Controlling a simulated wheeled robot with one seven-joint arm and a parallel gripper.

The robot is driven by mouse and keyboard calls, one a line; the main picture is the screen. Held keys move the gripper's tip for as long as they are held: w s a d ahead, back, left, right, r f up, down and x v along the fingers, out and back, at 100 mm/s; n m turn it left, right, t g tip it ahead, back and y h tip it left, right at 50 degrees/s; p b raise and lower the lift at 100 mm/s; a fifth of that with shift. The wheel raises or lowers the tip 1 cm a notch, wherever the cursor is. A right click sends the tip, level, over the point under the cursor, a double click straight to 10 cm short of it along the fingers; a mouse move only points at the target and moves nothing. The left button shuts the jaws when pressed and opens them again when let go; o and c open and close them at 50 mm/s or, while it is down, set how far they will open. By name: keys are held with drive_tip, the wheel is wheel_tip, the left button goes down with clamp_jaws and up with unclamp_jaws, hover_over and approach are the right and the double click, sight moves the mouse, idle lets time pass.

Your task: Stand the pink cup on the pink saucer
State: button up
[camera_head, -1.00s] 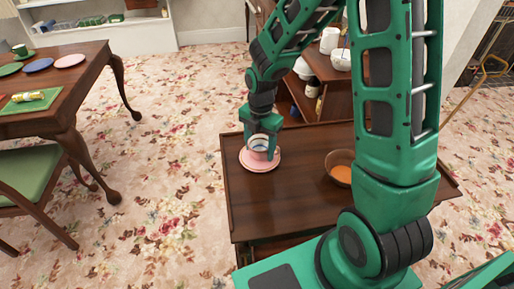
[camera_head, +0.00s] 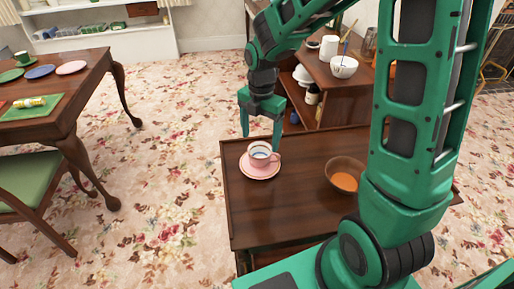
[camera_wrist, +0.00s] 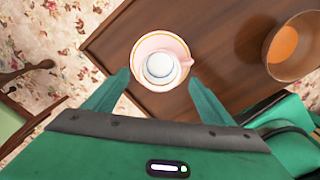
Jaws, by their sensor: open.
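The pink cup (camera_head: 261,154) stands upright on the pink saucer (camera_head: 258,171), near the left end of the dark wooden table (camera_head: 285,207). In the wrist view the cup (camera_wrist: 160,67) sits within the rim of the saucer (camera_wrist: 143,45), with its handle to the right. My gripper (camera_head: 262,138) is open and empty, raised above the cup. In the wrist view its two fingertips (camera_wrist: 158,77) are spread to either side of the cup, apart from it.
A wooden bowl with orange contents (camera_head: 344,175) stands to the right on the same table. Behind is a shelf unit (camera_head: 335,85) with a white bowl (camera_head: 343,67) and other items. A dining table (camera_head: 50,105) with plates stands at left; patterned floor lies between.

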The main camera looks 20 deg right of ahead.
drive_tip(key=s+d+r+m, duration=0.9)
drive_tip(key=s+d+m, duration=0.35)
drive_tip(key=m, duration=0.25)
drive_tip(key=s+d+m, duration=0.4)
drive_tip(key=s+m, duration=1)
drive_tip(key=m, duration=0.2)
drive_tip(key=shift+d+r, duration=0.15)
drive_tip(key=shift+r, duration=0.1)
